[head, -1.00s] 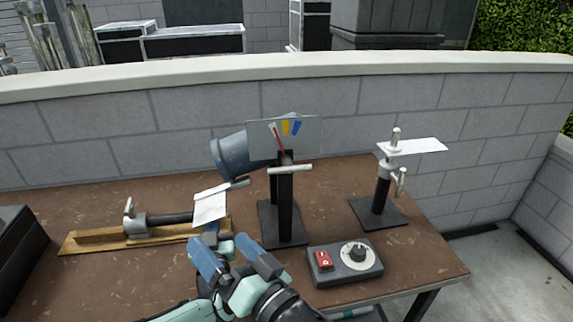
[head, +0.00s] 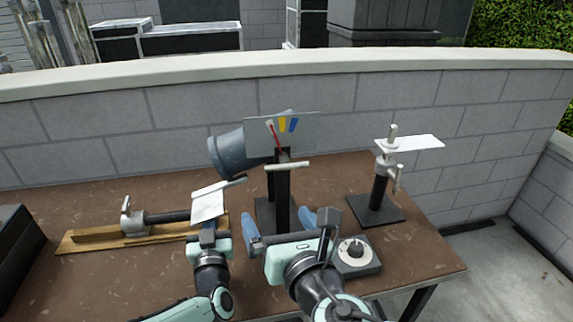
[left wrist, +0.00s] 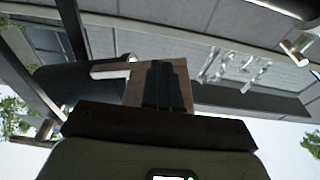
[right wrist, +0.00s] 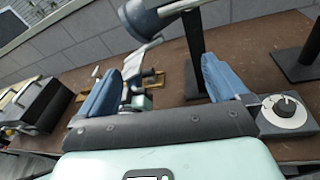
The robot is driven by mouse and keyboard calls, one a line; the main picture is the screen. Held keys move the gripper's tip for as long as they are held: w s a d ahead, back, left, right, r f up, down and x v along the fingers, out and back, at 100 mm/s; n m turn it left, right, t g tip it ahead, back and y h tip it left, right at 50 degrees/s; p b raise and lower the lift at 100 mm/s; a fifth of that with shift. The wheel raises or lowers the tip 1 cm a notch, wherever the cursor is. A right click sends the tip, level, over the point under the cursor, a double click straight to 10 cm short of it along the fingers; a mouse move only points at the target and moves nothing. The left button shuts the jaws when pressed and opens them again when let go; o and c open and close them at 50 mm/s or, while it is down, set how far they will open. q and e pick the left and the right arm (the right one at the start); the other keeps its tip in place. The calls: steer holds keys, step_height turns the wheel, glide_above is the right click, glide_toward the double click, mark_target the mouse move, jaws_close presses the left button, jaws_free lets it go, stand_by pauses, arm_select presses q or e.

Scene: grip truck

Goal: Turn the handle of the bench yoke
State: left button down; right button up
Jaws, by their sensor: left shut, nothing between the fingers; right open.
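The yoke stand is a black post (head: 279,222) on a square base in the middle of the bench. It carries a blue-grey lamp head (head: 230,155), a pale crossbar handle (head: 288,166) and a card (head: 305,130) with coloured marks and a red needle, which points up and left. My right gripper (head: 280,220) is open and empty, its fingers in front of the post, below the handle. It also shows in the right wrist view (right wrist: 160,85). My left gripper (head: 208,230) is shut, just below a white plate (head: 208,206), left of the post.
A clamp (head: 134,221) lies on a wooden board at left. A stand (head: 378,195) with a white plate is at right. A control box (head: 369,262) with a round dial is partly hidden by my right gripper. A low wall (head: 70,135) runs behind.

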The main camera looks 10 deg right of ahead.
mark_target(288, 168)
steer(key=w+d+h, duration=0.1)
steer(key=w, duration=0.3)
steer(key=w+d+r+n+t, duration=0.1)
steer(key=w, duration=0.3)
steer(key=w+d+r+n+t+h, duration=0.1)
steer(key=w+d, duration=0.1)
steer(key=w, duration=0.3)
steer(key=shift+r+h, duration=0.2)
steer(key=shift+h, duration=0.1)
steer(key=c, duration=0.6)
